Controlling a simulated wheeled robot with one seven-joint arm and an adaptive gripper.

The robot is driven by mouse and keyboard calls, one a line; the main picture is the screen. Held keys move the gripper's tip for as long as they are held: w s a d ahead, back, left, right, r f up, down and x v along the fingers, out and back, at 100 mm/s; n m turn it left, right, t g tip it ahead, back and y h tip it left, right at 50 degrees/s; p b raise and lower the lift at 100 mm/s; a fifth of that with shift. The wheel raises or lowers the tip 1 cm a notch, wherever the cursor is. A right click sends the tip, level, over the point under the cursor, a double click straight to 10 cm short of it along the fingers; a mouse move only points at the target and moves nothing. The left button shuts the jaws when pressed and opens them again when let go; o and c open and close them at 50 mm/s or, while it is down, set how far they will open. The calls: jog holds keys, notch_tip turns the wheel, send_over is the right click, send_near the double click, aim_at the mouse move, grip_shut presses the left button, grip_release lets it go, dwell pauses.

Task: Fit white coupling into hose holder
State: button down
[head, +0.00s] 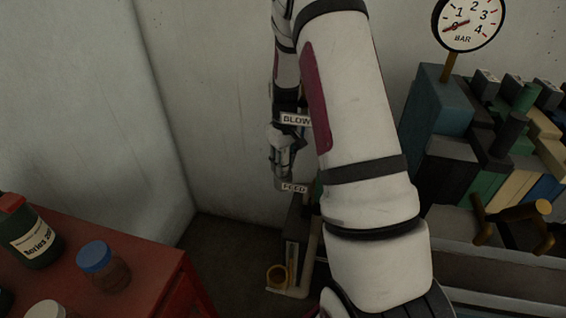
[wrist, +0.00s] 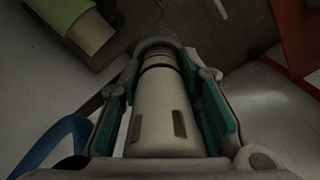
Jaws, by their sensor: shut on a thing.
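My gripper (head: 283,165) hangs at the back wall in the head view, beside the labels BLOW and FEED and partly behind my arm. In the wrist view my gripper (wrist: 167,76) has its teal-padded fingers closed on both sides of the white coupling (wrist: 160,118). The coupling is a pale cylinder with dark slots near the palm and dark rings towards its far end. Its far end points away from the palm, and a greyish rounded shape lies there; I cannot tell if they touch. I cannot identify the hose holder for certain. A brass-coloured ring (head: 277,276) sits low, below the gripper.
A red cabinet (head: 130,262) at the left holds a dark bottle (head: 32,235) and a blue-lidded jar (head: 103,268). Coloured blocks (head: 490,140) and a pressure gauge (head: 468,22) stand at the right. A blue strap-like thing (wrist: 52,146) lies left of the gripper.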

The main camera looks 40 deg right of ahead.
jog(key=shift+f+b, duration=0.3)
jog(key=shift+f, duration=0.3)
jog(key=c, duration=1.1)
grip_release()
notch_tip(320, 180, up, 12)
jog(key=shift+d+f, duration=0.1)
jog(key=shift+f, duration=0.15)
jog(key=shift+r, duration=0.25)
